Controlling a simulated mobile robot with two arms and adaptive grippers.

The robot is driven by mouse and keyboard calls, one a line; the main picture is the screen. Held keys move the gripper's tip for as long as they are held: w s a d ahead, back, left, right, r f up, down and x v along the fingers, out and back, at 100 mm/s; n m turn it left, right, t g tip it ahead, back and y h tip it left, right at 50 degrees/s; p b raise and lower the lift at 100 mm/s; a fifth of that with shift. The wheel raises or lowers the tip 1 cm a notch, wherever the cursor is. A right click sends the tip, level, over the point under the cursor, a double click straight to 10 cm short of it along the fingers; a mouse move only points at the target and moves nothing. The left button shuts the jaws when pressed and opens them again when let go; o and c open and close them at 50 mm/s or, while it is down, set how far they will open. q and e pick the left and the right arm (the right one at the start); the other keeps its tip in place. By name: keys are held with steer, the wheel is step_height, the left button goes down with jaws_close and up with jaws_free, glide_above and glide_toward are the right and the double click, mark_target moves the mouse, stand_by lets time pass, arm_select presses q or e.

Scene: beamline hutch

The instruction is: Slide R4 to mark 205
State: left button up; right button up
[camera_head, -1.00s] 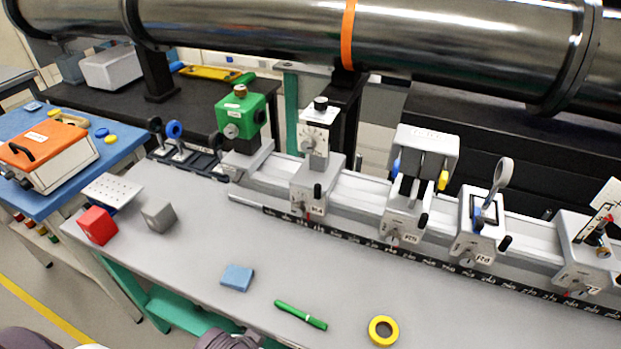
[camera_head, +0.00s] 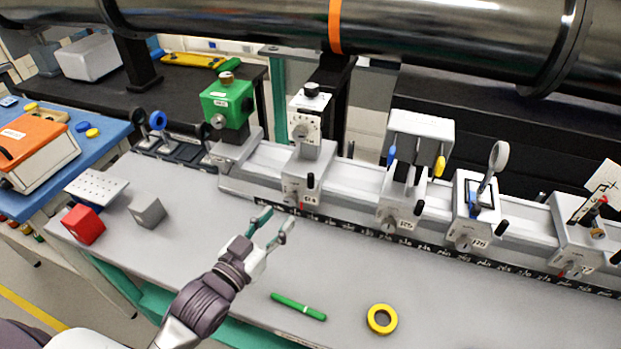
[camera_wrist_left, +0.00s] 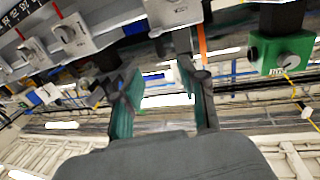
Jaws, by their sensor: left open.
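The R4 carriage (camera_head: 303,177) sits on the rail in the head view, with a white dialled unit (camera_head: 311,122) on top and a red pointer at its foot. In the left wrist view, a grey carriage (camera_wrist_left: 172,12), probably R4, is at the top edge beyond the fingers. The dark scale strip (camera_head: 400,241) runs along the rail's front; I cannot read its numbers clearly. My left gripper (camera_head: 279,222) is open and empty, just in front of and below R4, apart from it. It also shows in the left wrist view (camera_wrist_left: 161,72). My right gripper is not in view.
The green-topped carriage (camera_head: 227,107) stands left of R4. The R5 carriage (camera_head: 402,205) and two more stand to the right. A red cube (camera_head: 83,224), grey cube (camera_head: 147,210), green pen (camera_head: 298,306) and yellow tape ring (camera_head: 381,319) lie on the bench.

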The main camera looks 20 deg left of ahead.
mark_target(309, 182)
arm_select(q)
steer(key=p+x, duration=0.1)
steer(key=x, duration=0.3)
steer(key=p+x, duration=0.1)
steer(key=x, duration=0.4)
steer(key=p+x, duration=0.1)
steer(key=x, duration=0.4)
steer(key=shift+d+r, duration=0.1)
steer(key=shift+r, duration=0.2)
steer(key=shift+s, duration=0.1)
jaws_close()
